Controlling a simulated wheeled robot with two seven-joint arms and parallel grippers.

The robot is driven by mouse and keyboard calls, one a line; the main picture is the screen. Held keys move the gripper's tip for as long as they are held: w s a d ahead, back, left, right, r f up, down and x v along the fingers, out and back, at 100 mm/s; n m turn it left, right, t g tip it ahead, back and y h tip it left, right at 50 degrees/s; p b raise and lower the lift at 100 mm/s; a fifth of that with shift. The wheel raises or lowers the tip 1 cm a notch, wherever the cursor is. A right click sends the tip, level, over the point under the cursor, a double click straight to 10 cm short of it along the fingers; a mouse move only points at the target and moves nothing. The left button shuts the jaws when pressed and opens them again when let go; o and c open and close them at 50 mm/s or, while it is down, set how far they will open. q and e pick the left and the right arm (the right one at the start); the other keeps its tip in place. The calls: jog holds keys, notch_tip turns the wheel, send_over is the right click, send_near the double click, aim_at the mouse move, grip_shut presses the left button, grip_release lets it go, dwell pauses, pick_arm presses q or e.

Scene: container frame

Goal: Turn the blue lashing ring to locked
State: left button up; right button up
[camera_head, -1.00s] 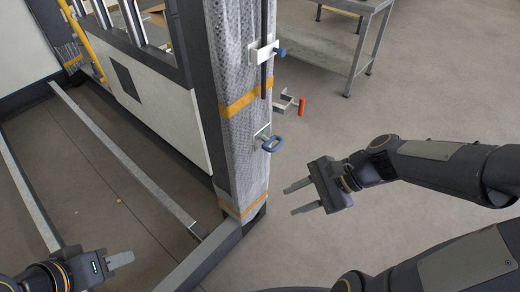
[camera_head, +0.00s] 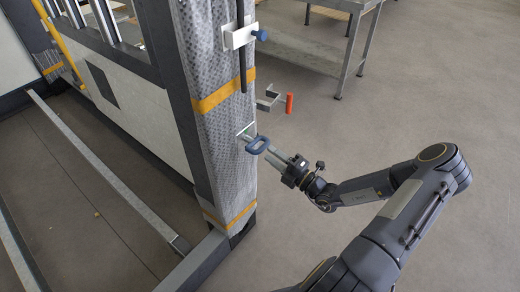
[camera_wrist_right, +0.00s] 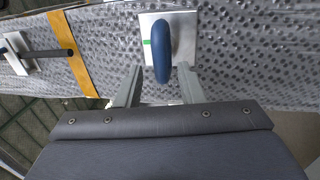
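The blue lashing ring (camera_head: 257,145) sits on a small metal plate on the wrapped post, at mid-height in the head view. In the right wrist view the ring (camera_wrist_right: 161,51) stands out from its plate (camera_wrist_right: 183,42), which has a green mark left of the ring. My right gripper (camera_head: 275,153) points at the ring from the right. In the wrist view its two fingers (camera_wrist_right: 160,82) are apart, one on each side of the ring's near end, and I see no clear contact. My left gripper is out of view.
The post (camera_head: 215,130) is wrapped in patterned sheeting with orange straps. A white bracket with a blue knob (camera_head: 245,36) is above the ring, and a clamp with an orange handle (camera_head: 289,103) sticks out to the right. A metal table (camera_head: 345,50) stands behind.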

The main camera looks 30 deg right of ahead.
aim_at(263, 147)
jog(key=shift+x, duration=2.35)
jog(key=shift+c, duration=0.3)
grip_shut()
jog(key=shift+r, duration=0.1)
